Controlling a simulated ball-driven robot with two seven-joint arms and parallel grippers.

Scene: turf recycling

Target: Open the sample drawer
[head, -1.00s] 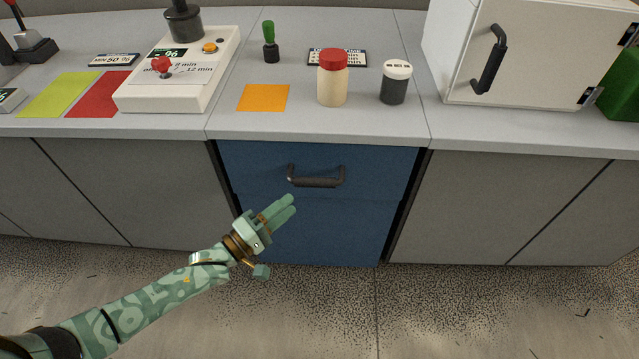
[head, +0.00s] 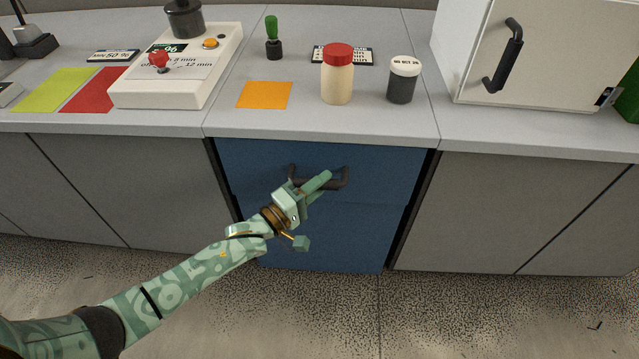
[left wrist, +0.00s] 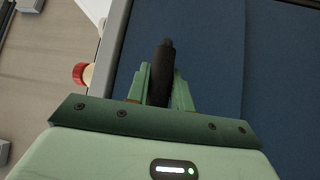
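The blue sample drawer (head: 260,165) is under the counter, its front level with the cabinet beside it, so it looks closed. Its dark bar handle (head: 345,178) is partly hidden behind my left gripper (head: 322,183). In the left wrist view the dark handle (left wrist: 162,75) lies between the two green fingers of my left gripper (left wrist: 161,85). The fingers sit close against both sides of it, with little or no gap, so the gripper looks shut on it. My right gripper is not in view.
On the counter above the drawer stand a red-capped jar (head: 337,80), a white-capped dark jar (head: 402,82) and a green-handled tool (head: 273,40). An orange sheet (head: 265,95) lies near the edge. A white cabinet (head: 560,50) stands right. The floor before the drawer is clear.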

